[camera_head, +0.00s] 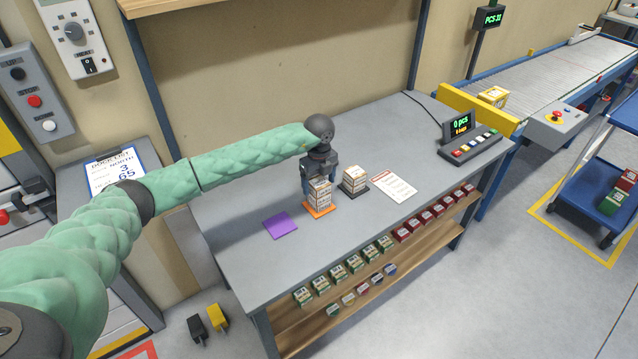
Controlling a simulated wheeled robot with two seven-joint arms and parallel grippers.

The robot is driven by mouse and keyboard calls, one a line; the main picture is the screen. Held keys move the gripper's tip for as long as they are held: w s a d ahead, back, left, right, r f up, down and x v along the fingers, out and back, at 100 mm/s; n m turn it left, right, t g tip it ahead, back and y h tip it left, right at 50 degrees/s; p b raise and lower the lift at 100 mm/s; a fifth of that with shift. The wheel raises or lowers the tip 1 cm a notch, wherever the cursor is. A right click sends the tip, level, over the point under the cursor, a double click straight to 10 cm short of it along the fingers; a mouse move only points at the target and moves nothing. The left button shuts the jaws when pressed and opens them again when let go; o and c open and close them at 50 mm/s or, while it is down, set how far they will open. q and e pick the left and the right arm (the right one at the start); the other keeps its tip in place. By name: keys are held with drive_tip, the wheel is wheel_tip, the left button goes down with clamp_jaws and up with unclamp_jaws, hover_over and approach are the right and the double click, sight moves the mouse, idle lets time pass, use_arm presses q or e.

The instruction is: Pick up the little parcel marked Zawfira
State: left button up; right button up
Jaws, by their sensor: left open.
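My left arm, in a green sleeve, reaches in from the left over the grey table (235,230). My left gripper (319,186) points down and is open, with its fingers at the top of a stack of small white-and-brown parcels (319,196). I cannot tell whether the fingers touch the stack. This stack stands on an orange mat (318,211). A second, similar stack of parcels (355,178) stands just right of it on a dark mat (362,189). The labels are too small to read, so I cannot tell which parcel is marked Zawfira. My right gripper is out of view.
An empty purple mat (281,226) lies left of the stacks. A printed sheet (394,188) lies to the right, and a counter console (470,143) stands beyond it. Green-and-white boxes (339,271) and red boxes (432,212) line the shelf below the tabletop. A conveyor (560,72) is at back right.

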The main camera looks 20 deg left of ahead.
use_arm(q)
drive_tip(key=shift+s+f, duration=0.1)
drive_tip(key=c, duration=1.1)
